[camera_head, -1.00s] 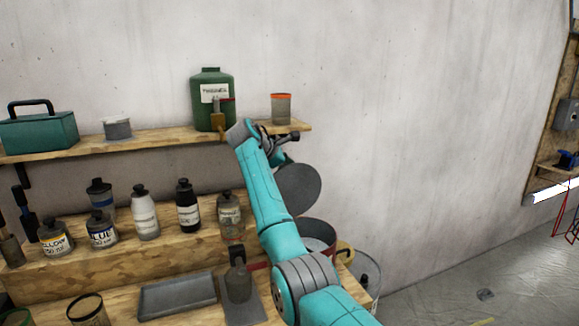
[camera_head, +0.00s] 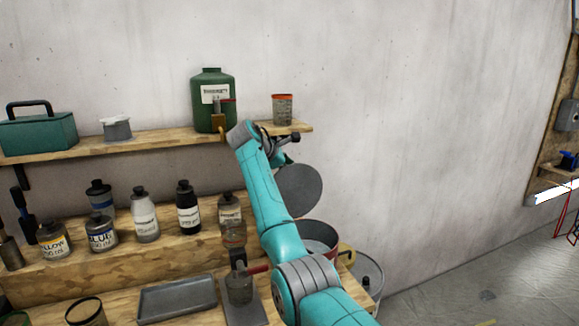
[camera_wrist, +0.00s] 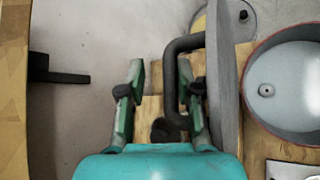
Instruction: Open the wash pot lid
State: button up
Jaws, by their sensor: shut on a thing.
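The wash pot (camera_head: 322,246) is a reddish pot at the right end of the bench, partly behind my arm. Its mouth is uncovered, and its pale inside with a small knob-like centre shows in the wrist view (camera_wrist: 280,85). The grey round lid (camera_head: 300,187) stands steeply raised beside and above the pot; in the wrist view it is nearly edge-on (camera_wrist: 224,75). Its dark bent handle (camera_wrist: 171,80) lies between the fingers of my gripper (camera_wrist: 162,72), close to the right finger. My gripper is shut on this handle. In the head view my arm hides the fingers.
A shelf (camera_head: 150,140) above holds a green canister (camera_head: 211,118) and an orange-rimmed cup (camera_head: 283,108) close to my wrist. Several bottles, including a black one (camera_head: 188,212), stand left of my arm. A lidded bucket (camera_head: 368,272) stands right of the pot. The floor at right is largely clear.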

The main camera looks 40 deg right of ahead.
jog(key=shift+a+f, duration=0.2)
jog(key=shift+f, duration=0.45)
jog(key=r+v, duration=0.1)
jog(key=v, duration=1.1)
jog(key=shift+r, duration=0.2)
jog(key=shift+d, duration=0.2)
